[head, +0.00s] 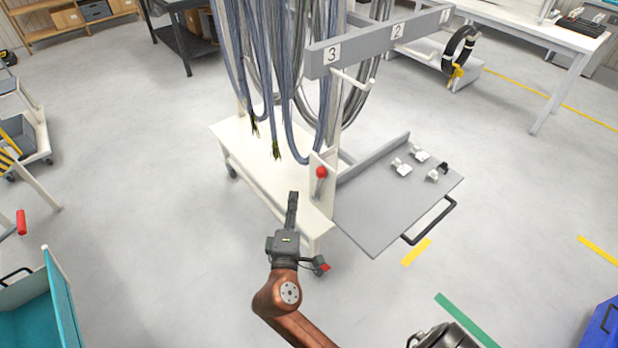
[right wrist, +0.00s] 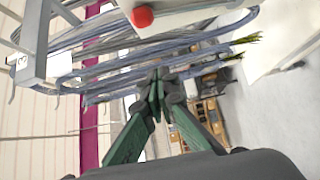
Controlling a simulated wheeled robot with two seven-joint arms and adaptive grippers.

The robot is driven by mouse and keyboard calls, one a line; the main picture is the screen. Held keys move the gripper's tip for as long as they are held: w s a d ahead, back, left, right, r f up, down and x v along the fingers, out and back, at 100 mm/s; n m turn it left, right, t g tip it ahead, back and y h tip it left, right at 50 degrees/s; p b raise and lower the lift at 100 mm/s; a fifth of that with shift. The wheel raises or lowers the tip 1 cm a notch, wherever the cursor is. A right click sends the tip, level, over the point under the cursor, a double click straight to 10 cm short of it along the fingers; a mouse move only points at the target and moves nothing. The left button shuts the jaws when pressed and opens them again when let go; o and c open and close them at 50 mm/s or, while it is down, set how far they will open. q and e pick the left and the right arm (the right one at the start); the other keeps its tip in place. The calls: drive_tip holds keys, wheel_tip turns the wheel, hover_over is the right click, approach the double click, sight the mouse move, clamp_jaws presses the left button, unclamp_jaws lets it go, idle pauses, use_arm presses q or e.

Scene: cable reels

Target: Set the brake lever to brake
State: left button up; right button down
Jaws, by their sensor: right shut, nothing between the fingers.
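The brake lever (head: 321,172) has a red ball knob and stands upright on a pale plate at the near corner of the white cable cart (head: 250,157). Its red knob (right wrist: 142,17) also shows at the top edge of the right wrist view. My right gripper (head: 292,197) is shut and empty, with its fingers pointing away from me. In the head view it is left of and a little below the knob, apart from it. In the right wrist view its green-sided fingers (right wrist: 158,82) meet below the knob. My left gripper is not in view.
A grey shelf (head: 385,210) with a black handle juts out right of the lever. A red-tipped part (head: 322,266) shows low by the cart's near leg.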

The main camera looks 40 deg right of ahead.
drive_tip(key=shift+s+r, duration=0.2)
drive_tip(key=shift+r, duration=0.15)
drive_tip(key=shift+w+d, duration=0.1)
drive_tip(key=b, duration=0.1)
hover_over(319, 186)
drive_tip(key=a, duration=0.3)
drive_tip(key=shift+w, duration=0.1)
drive_tip(key=shift+r, duration=0.1)
drive_tip(key=shift+a+b, duration=0.1)
drive_tip(key=shift+b, duration=0.2)
